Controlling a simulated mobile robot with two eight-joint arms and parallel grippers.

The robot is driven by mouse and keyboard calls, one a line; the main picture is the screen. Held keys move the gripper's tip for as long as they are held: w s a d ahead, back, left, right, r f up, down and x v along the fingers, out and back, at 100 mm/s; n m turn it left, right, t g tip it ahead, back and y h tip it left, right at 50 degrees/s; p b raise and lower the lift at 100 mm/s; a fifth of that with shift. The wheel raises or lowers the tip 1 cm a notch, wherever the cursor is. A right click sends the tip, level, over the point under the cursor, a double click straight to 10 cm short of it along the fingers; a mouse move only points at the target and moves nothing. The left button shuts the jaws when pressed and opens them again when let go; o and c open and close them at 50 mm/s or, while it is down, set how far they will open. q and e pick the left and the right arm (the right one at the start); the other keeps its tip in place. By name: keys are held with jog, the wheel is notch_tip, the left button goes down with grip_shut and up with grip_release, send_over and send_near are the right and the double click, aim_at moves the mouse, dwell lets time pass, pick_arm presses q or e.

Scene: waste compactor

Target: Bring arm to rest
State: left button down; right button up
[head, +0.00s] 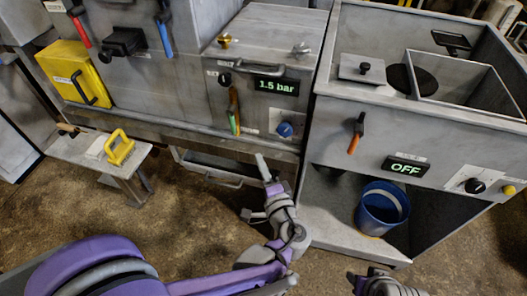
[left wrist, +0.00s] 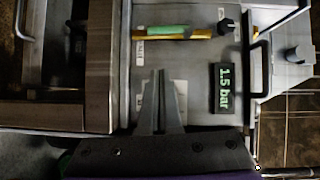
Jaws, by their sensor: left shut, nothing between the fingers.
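My left arm (head: 232,278) reaches in from the lower left. My left gripper (head: 262,167) is raised in front of the grey cabinet with the 1.5 bar display (head: 276,86), below its blue knob. In the left wrist view the fingers (left wrist: 160,78) are close together with nothing between them, and the display (left wrist: 223,88) is to their right. A green-handled lever (left wrist: 168,30) lies beyond the fingertips. My right gripper (head: 373,281) shows only in part at the bottom edge, and its fingers are unclear.
An open drawer (head: 212,175) is under the cabinet, near the left gripper. A blue bucket (head: 370,219) stands in the bay of the right machine, whose display (head: 405,166) reads OFF. A small bench (head: 72,153) holds a yellow-handled tool (head: 120,148). Floor is clear at left.

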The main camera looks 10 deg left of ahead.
pick_arm(q)
jog(key=s+a+f+n+g+h, duration=0.3)
jog(key=s+a+f+n+g, duration=0.2)
jog(key=s+a+f+g, duration=0.4)
jog(key=s+d+n+g+h, duration=0.1)
jog(key=s+d+n+h, duration=0.15)
jog(key=s, duration=0.35)
jog(key=s+d+n+h, duration=0.1)
jog(key=s+n+h, duration=0.3)
jog(key=s, duration=0.2)
notch_tip(320, 180, up, 14)
jog(key=w+p, duration=0.2)
jog(key=p, duration=1)
jog(key=shift+w+f+m+t+p, duration=0.25)
jog(key=shift+w+m+t+p, duration=0.05)
jog(key=shift+w+m+p, duration=0.1)
pick_arm(e)
notch_tip(320, 180, up, 14)
jog(key=w, duration=0.2)
jog(key=shift+w+t, duration=0.15)
jog(key=shift+t, duration=0.15)
pick_arm(q)
jog(key=shift+s, duration=0.1)
pick_arm(e)
jog(key=shift+s, duration=0.25)
